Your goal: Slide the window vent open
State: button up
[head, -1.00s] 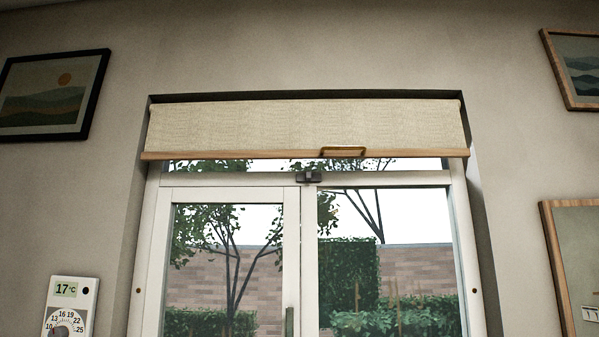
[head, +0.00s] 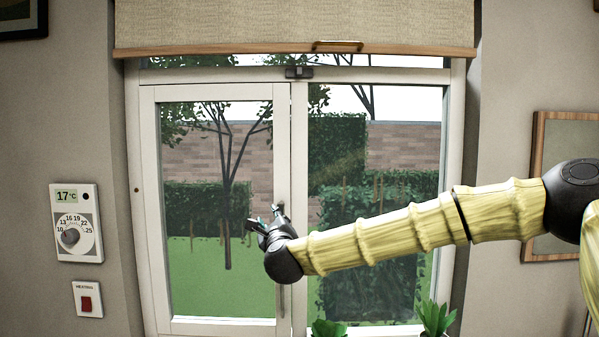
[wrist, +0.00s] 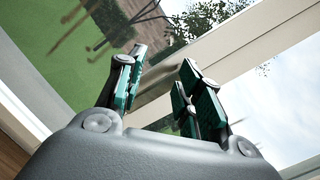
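The white window (head: 148,200) fills the middle of the head view, with a framed pane on its left side. A small dark fitting (head: 299,72) sits on the top rail near the middle; I cannot tell whether it is the vent's slider. A grey vertical handle (head: 282,300) shows low on the left pane's right stile, partly hidden by my arm. My gripper (head: 265,216) is in front of this stile, well below the dark fitting. In the wrist view my gripper (wrist: 163,58) has its fingers apart and nothing between them, with a pale window bar beyond.
A fabric blind (head: 290,24) with a wooden bottom bar and brass pull (head: 338,46) hangs above the window. A thermostat (head: 76,222) and a red heating switch (head: 87,299) are on the left wall. Plants (head: 435,318) stand at the bottom. A framed board (head: 548,190) hangs at right.

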notch_tip(320, 180, up, 18)
jog(key=d+f+m+t+h+p, duration=0.1)
jog(key=d+m+t+p, duration=0.15)
jog(key=m, duration=0.25)
jog(key=m+t+h+p, duration=0.1)
jog(key=m+t+h, duration=0.15)
jog(key=m, duration=0.35)
send_near(300, 74)
jog(key=shift+g+h, duration=0.25)
jog(key=shift+g, duration=0.35)
jog(key=p+x, duration=0.3)
jog(key=r+p+x, duration=0.1)
jog(key=p+x, duration=0.2)
jog(key=x, duration=0.1)
jog(key=shift+s+a+r, duration=0.15)
jog(key=shift+s, duration=0.05)
jog(key=shift+p+x, duration=0.4)
jog(key=shift+x, duration=0.5)
jog(key=shift+w, duration=0.1)
grip_shut()
